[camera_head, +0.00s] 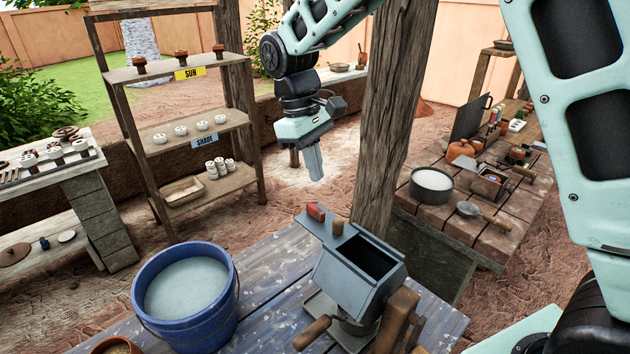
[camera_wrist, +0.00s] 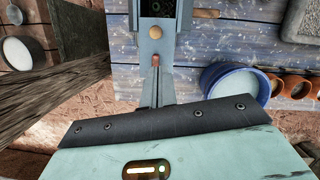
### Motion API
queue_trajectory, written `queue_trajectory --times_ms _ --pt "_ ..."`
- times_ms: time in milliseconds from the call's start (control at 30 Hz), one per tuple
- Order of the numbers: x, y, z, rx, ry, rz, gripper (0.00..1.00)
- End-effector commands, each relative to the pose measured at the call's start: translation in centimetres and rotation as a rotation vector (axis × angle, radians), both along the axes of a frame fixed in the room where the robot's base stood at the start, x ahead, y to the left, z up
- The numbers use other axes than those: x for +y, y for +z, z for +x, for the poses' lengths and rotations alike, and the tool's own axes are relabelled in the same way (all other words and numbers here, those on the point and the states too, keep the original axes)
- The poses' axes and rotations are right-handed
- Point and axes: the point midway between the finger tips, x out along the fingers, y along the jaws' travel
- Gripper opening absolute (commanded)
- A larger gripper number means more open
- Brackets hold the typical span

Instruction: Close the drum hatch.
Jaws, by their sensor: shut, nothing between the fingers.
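The drum (camera_head: 340,285) is a grey-blue metal box on the near table, with a dark opening in its top. Its hatch (camera_head: 345,243) stands open as a flat plate swung out from the far side of the opening. A red piece and a wooden knob (camera_head: 338,227) are on the plate. In the wrist view the hatch plate (camera_wrist: 148,47) runs down from the drum's dark opening at the top edge. My gripper (camera_head: 316,178) is shut and empty, pointing down above and beyond the hatch, apart from it.
A blue bucket (camera_head: 145,320) of pale liquid stands left of the drum. Wooden handles (camera_head: 312,333) stick out at its front. A wooden post (camera_head: 395,110) rises close behind it. A tool-covered bench (camera_head: 475,228) is at the right, a shelf (camera_head: 190,125) at the left.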

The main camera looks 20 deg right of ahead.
Motion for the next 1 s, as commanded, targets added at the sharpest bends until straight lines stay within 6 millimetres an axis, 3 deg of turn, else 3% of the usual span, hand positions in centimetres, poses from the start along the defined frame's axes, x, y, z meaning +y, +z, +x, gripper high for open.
queue_trajectory --times_ms 167,633,1000 --pt "-0.4 -1.2 -0.1 0.006 -0.001 -0.005 0.00" --pt "-1.5 -8.5 -1.6 0.003 -0.001 -0.004 0.00" --pt "-1.6 -9.6 -1.8 0.001 -0.002 -0.002 0.00"
